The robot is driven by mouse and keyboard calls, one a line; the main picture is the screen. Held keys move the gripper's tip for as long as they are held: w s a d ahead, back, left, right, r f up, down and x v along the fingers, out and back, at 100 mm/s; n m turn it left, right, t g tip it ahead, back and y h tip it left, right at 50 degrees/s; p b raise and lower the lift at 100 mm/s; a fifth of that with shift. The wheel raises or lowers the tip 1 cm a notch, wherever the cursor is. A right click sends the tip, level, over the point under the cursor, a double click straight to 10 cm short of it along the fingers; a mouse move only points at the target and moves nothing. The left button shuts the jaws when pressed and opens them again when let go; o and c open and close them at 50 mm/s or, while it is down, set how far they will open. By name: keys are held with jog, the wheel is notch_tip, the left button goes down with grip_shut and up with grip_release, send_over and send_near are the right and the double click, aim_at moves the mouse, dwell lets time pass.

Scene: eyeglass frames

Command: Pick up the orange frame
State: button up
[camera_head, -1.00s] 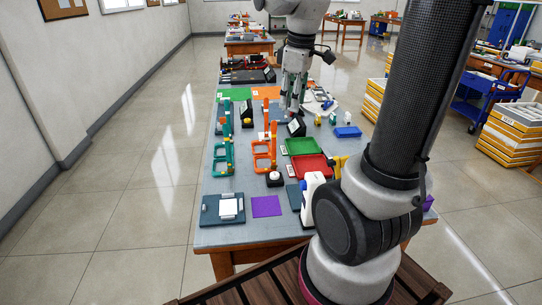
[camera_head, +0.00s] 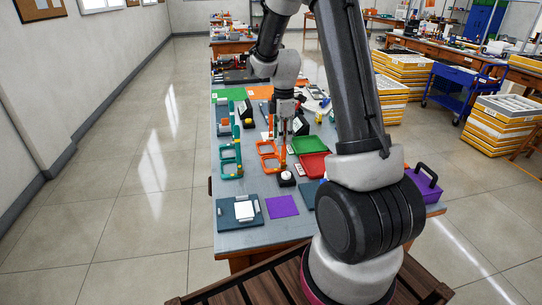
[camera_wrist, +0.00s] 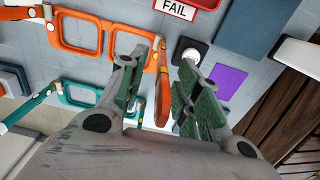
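The orange frame (camera_head: 267,149) lies on the table in the head view, with its rims toward the near side. In the wrist view its rim (camera_wrist: 95,42) is at the upper left and one orange temple (camera_wrist: 162,82) runs down between my fingers. My gripper (camera_head: 284,133) is low over the right side of the orange frame. In the wrist view my gripper (camera_wrist: 165,95) is open, its green-padded fingers apart on both sides of the temple, with visible gaps.
A teal frame (camera_head: 226,152) lies to the left. A black box with a white button (camera_head: 286,179) is just nearer me. Green (camera_head: 308,145) and red (camera_head: 315,165) trays lie to the right. A purple sheet (camera_head: 282,207) and a dark scale-like plate (camera_head: 228,212) are in front.

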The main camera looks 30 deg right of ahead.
jog(key=shift+f, duration=0.6)
grip_shut()
notch_tip(320, 180, up, 10)
jog(key=shift+r, duration=0.1)
dwell(0.4)
